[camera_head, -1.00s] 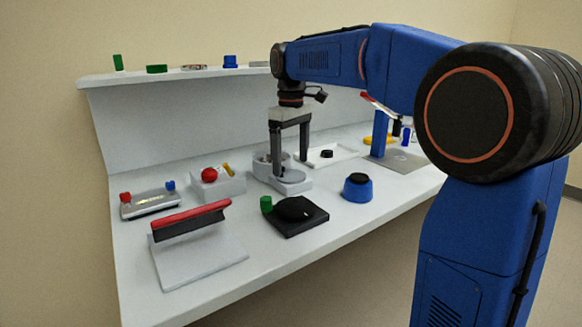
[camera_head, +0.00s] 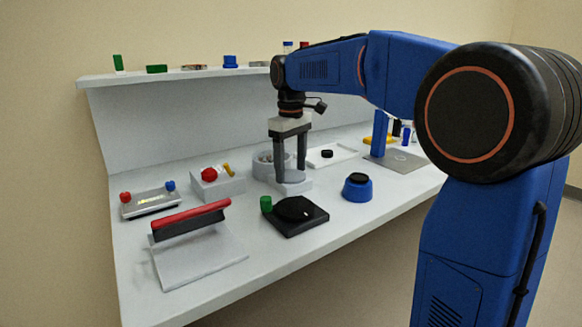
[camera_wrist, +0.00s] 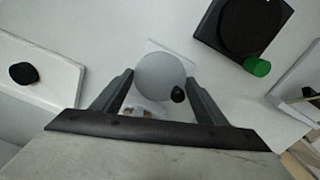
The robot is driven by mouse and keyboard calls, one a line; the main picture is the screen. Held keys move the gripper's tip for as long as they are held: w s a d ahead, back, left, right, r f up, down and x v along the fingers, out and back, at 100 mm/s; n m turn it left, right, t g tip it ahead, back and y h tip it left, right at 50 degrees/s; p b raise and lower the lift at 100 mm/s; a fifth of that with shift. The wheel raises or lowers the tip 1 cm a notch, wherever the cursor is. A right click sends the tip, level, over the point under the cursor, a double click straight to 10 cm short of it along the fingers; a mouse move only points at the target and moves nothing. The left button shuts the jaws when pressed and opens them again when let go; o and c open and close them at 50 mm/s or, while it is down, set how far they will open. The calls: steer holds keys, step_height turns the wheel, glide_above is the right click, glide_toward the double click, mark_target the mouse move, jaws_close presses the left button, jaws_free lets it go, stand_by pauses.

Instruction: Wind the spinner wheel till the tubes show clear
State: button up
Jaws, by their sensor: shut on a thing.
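The spinner wheel is a grey disc (camera_wrist: 160,73) with a small black knob (camera_wrist: 178,94) near its edge. It lies flat on a white base (camera_head: 293,187), where the head view shows the disc (camera_head: 292,177) between my fingers. My gripper (camera_head: 292,178) points straight down and is shut on the wheel, one finger on each side of its rim. In the wrist view my gripper (camera_wrist: 160,78) has the knob close to its right finger. A round grey-white bowl (camera_head: 263,170) stands behind the wheel, with contents too small to make out as clear or cloudy.
A black block with a dark disc (camera_head: 296,210) and green knob (camera_head: 266,204) stands in front. A blue round thing (camera_head: 357,189) is to the right. A white tray (camera_head: 343,153) with a black knob lies behind. A red-handled device (camera_head: 190,218) is at front left.

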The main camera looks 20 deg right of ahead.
mark_target(291, 175)
steer(key=shift+m, duration=0.3)
steer(key=m, duration=1.1)
steer(key=shift+m, duration=0.4)
steer(key=o, duration=1)
step_height(291, 175, up, 17)
steer(key=shift+r, duration=0.2)
